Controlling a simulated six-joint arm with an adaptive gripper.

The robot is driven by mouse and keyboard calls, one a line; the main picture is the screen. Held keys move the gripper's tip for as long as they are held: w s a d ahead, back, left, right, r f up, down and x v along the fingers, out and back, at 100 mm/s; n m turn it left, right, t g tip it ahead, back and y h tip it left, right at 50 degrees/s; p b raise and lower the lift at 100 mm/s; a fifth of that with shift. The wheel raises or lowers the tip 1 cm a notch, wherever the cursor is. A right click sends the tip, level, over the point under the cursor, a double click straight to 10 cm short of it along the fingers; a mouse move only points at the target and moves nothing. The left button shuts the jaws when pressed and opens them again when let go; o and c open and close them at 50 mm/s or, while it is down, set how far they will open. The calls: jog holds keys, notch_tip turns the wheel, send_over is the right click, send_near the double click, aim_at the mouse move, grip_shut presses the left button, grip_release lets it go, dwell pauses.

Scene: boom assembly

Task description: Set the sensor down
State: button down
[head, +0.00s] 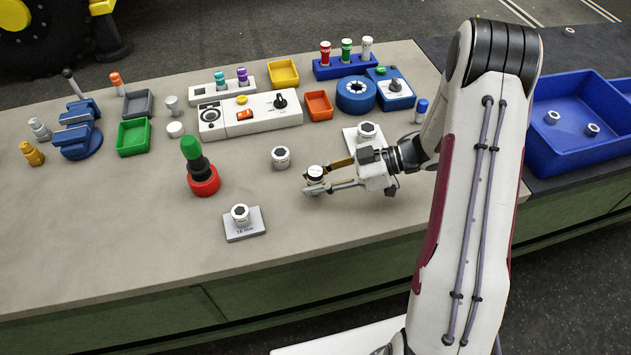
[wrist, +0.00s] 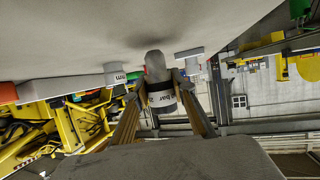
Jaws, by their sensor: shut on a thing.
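My gripper (head: 314,179) is shut on a sensor (head: 316,173), a small light cylinder with a dark band, low over the front middle of the table. A similar sensor (head: 281,158) stands alone on the table just to the left. Another (head: 240,213) stands on a grey labelled plate (head: 245,231) near the front edge. A third (head: 367,131) is on a pale plate (head: 350,142) behind my gripper.
A green-and-black knob on a red base (head: 203,181) stands to the left. A white control box (head: 250,116), an orange tray (head: 319,104) and a blue ring fixture (head: 356,95) are behind. The front table is mostly clear.

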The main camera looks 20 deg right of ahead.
jog(key=shift+f, duration=0.4)
jog(key=shift+f, duration=0.15)
jog(key=c, duration=1.7)
grip_release()
jog(key=shift+r, duration=0.2)
jog(key=v, duration=1.2)
jog(key=shift+f, duration=0.1)
